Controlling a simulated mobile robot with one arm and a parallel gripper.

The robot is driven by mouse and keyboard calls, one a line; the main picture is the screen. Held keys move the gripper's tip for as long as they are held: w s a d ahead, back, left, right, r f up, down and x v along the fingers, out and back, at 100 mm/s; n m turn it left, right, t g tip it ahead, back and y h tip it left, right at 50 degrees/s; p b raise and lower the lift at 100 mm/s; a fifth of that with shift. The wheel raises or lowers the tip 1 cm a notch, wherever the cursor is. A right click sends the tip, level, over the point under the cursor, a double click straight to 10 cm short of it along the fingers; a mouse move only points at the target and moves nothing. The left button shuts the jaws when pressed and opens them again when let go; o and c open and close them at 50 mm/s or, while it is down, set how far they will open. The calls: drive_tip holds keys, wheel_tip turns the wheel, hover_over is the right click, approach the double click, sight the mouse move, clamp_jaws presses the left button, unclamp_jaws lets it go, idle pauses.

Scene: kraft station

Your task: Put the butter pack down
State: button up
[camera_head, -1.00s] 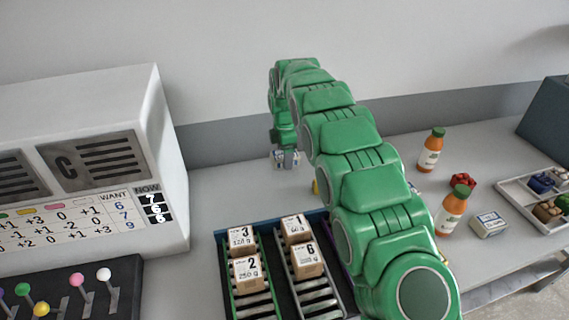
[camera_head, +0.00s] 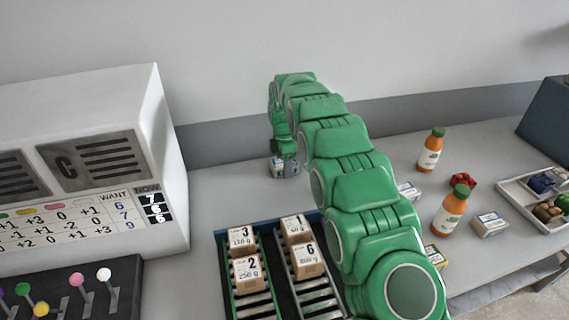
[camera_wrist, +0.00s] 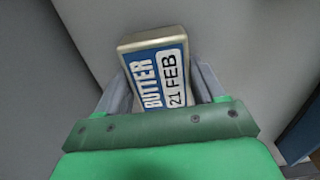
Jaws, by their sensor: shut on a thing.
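The butter pack (camera_wrist: 155,68) is a pale block with a blue "BUTTER" label and the date "21 FEB". In the wrist view it sits between the two grey fingers of my gripper (camera_wrist: 165,85), which is shut on it. In the head view my gripper (camera_head: 284,165) is at the back of the table, just above or at the grey surface, with the pack (camera_head: 285,172) only partly visible at its tips. I cannot tell whether the pack touches the table.
A blue-edged rack (camera_head: 218,262) with several numbered boxes stands in front of my gripper. A white machine (camera_head: 160,110) is at the left. Two orange bottles (camera_head: 430,152), a small pack (camera_head: 490,224) and a white tray (camera_head: 518,196) are at the right. Table around my gripper is clear.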

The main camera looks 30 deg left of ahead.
drive_tip(key=shift+f, duration=0.15)
drive_tip(key=o, duration=1.2)
drive_tip(key=shift+o, duration=0.2)
wheel_tip(320, 180, up, 12)
drive_tip(key=shift+r, duration=0.2)
